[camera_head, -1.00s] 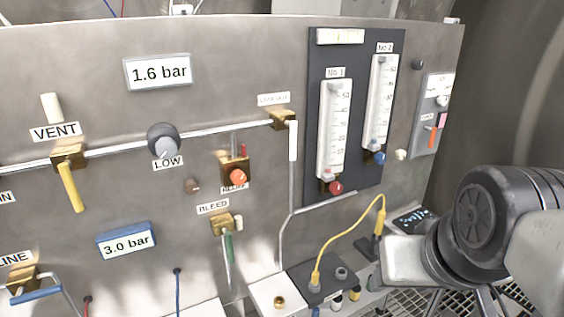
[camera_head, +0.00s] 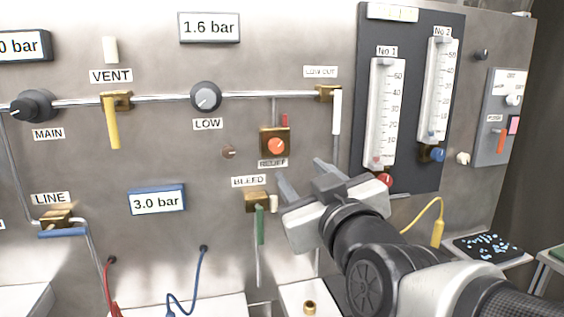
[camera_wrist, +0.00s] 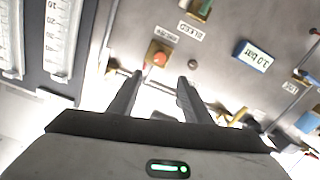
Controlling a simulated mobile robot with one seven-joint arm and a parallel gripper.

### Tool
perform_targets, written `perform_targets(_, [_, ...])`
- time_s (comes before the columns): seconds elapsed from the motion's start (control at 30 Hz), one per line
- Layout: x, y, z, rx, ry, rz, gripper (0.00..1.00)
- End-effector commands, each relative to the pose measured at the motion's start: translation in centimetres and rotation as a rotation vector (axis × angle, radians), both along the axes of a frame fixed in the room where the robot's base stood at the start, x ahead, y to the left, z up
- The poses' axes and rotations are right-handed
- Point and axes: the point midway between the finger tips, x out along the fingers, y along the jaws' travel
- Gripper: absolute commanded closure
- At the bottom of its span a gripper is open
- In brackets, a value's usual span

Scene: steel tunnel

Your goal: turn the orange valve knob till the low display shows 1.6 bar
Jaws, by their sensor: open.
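The orange valve knob (camera_head: 276,146) sits on a brass block above the RELIEF label (camera_head: 273,163). It also shows in the wrist view (camera_wrist: 159,58), which is upside down, just beyond and between my fingertips. The white display (camera_head: 209,28) above the LOW knob (camera_head: 206,96) reads 1.6 bar. The blue-framed display (camera_head: 157,200) lower down reads 3.0 bar. My gripper (camera_head: 302,177) is open and empty, in front of the panel, below and right of the orange knob in the head view. It appears apart from the knob.
The BLEED valve (camera_head: 258,202) with a green handle is left of my gripper. A white-handled valve (camera_head: 336,112) and two flow tubes (camera_head: 384,115) are to the right. The VENT valve (camera_head: 112,120) has a yellow handle. Red and blue cables hang lower left.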

Motion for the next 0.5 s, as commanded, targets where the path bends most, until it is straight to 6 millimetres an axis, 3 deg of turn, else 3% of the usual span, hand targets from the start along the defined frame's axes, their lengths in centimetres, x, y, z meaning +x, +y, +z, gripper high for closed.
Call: perform_targets(0.5, [6.3, 1.8, 0.8, -0.004, 0.009, -0.003, 0.55])
